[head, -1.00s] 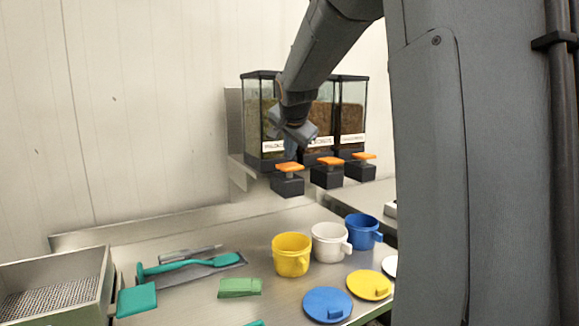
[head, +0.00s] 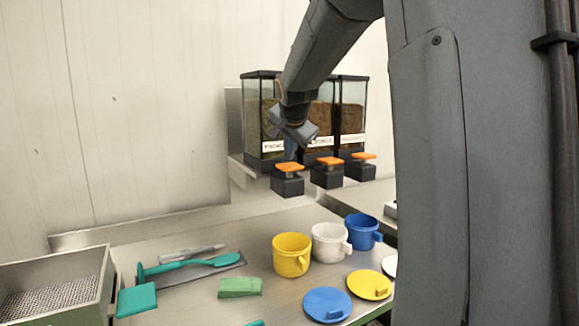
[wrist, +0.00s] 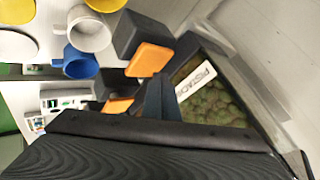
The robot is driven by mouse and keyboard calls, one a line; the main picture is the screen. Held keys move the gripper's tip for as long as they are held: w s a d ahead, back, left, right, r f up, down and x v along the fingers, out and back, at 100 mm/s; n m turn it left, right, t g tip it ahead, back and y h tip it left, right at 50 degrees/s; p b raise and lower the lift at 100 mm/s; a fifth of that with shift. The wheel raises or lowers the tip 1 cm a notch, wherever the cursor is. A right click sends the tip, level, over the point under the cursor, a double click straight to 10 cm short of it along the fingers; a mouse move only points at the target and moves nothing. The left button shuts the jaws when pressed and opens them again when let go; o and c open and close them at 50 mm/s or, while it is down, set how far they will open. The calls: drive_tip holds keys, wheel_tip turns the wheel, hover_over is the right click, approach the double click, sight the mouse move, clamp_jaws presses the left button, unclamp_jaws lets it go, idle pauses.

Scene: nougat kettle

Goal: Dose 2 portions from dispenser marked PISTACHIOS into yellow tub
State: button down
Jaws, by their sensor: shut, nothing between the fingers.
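The pistachio dispenser (head: 255,115) is the leftmost of three clear bins with black lids. The yellow tub (head: 291,256) stands upright on the steel table, below and in front of the dispenser.
A white tub (head: 329,244) and a blue tub (head: 363,232) stand right of the yellow one. Blue (head: 327,304) and yellow (head: 370,286) lids lie in front. A green block (head: 240,287), teal tools (head: 190,264) and a tray (head: 55,290) are left.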

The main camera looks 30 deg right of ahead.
sight(289, 164)
drive_tip(key=shift+f, duration=0.2)
drive_tip(key=shift+f+b, duration=0.25)
drive_tip(key=shift+b, duration=0.25)
drive_tip(key=shift+f+b, duration=0.85)
drive_tip(key=shift+f, duration=0.2)
idle(0.8)
drive_tip(key=shift+r, duration=0.1)
drive_tip(key=shift+r+p, duration=0.8)
drive_tip(key=shift+r, duration=0.6)
drive_tip(key=shift+r+p, duration=1.45)
drive_tip(key=shift+r, duration=1.05)
drive_tip(key=shift+r+p, duration=0.2)
drive_tip(key=shift+p, duration=0.15)
idle(0.8)
